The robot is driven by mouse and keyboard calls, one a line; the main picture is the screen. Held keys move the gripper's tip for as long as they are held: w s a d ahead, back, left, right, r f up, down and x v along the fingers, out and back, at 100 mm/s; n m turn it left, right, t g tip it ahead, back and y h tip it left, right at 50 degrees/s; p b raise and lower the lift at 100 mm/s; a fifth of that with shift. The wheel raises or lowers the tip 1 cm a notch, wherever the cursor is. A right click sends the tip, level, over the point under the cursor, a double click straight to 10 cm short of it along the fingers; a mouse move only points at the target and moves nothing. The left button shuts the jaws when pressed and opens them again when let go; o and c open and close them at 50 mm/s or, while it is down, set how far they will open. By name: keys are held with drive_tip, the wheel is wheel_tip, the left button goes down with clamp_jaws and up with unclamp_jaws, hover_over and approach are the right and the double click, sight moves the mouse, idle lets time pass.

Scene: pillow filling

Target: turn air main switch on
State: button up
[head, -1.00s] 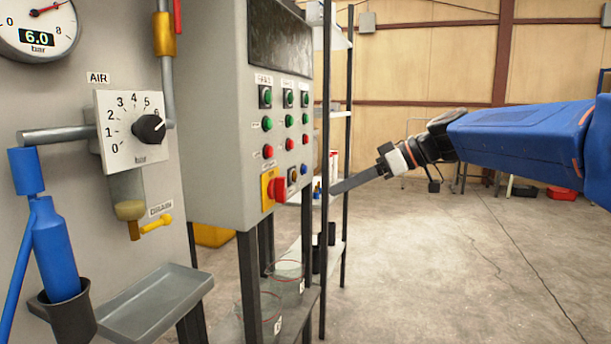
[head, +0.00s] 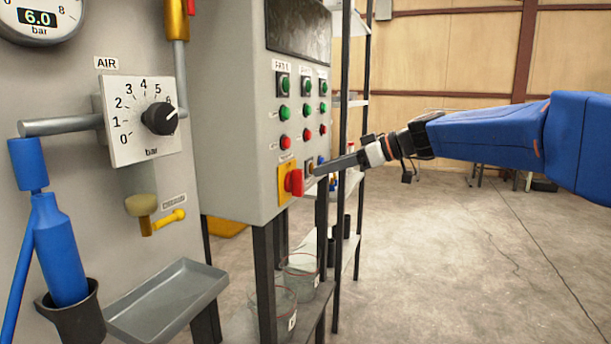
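The grey control box (head: 236,120) carries a red rotary switch handle (head: 294,182) on a yellow plate (head: 283,190), low on its front. The handle looks roughly upright. A small dark switch (head: 309,167) sits just right of it, partly behind my gripper tip. The labels here are too small to read, so I cannot tell which one is the air main switch. My gripper (head: 318,170) reaches in from the right, its dark narrow tip at the small switch and right of the red handle. I cannot tell whether it touches. Its fingers show edge-on.
Several green and red buttons (head: 283,112) sit above. Left is the AIR dial (head: 160,118), pointing near 6, and a gauge (head: 38,18) reading 6.0 bar. A grey tray (head: 165,305) juts out below.

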sight(303, 175)
drive_tip(key=x, duration=0.7)
drive_tip(key=shift+a, duration=0.1)
clamp_jaws()
